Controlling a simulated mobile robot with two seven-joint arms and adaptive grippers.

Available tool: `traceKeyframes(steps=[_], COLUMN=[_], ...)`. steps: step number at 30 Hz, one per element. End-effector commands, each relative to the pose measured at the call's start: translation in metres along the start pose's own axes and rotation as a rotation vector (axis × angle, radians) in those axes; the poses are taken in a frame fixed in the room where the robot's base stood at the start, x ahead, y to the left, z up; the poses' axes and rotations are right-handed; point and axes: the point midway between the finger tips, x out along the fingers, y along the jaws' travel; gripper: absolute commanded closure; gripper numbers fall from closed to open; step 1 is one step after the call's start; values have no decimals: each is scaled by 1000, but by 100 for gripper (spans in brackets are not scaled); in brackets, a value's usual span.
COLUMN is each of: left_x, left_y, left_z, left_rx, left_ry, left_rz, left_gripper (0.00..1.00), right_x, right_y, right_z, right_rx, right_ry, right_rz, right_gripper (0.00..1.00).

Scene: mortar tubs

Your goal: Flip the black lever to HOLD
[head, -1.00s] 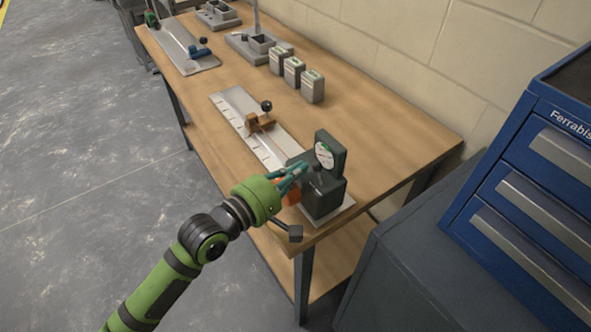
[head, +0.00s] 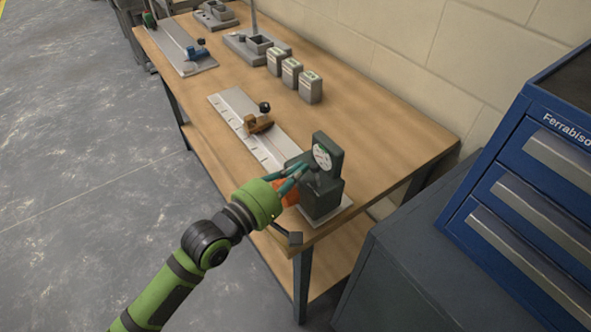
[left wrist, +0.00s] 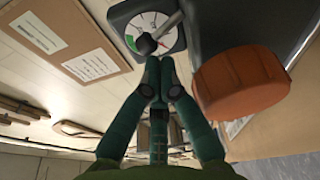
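A dark grey gauge unit (head: 328,190) stands at the near end of the bench, with a round white dial (head: 322,157) on its upright plate. In the left wrist view the dial (left wrist: 152,33) has green and red marks. A black lever with a ball end (left wrist: 147,44) crosses in front of it. My left gripper (head: 301,174) is at the unit's front. Its teal fingertips (left wrist: 157,74) are together, just short of the ball, with nothing visible between them. An orange knob (left wrist: 240,84) is beside the fingers. I cannot read any HOLD mark. My right gripper is out of view.
A metal rail (head: 236,104) with a brown slider (head: 258,124) lies behind the unit. Several grey boxes (head: 310,87) stand along the wall side. A blue drawer cabinet (head: 520,200) is at right. The floor left of the bench is clear.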

Motion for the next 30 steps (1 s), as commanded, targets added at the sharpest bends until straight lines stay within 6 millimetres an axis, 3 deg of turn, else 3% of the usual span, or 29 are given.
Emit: traceKeyframes(steps=[30], left_x=[-3], left_y=[6], left_z=[12], left_rx=[261], left_ry=[-1], left_rz=[60], left_gripper=[100], right_x=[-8], right_y=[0], right_z=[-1], right_rx=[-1], right_ry=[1], right_rz=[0], right_gripper=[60])
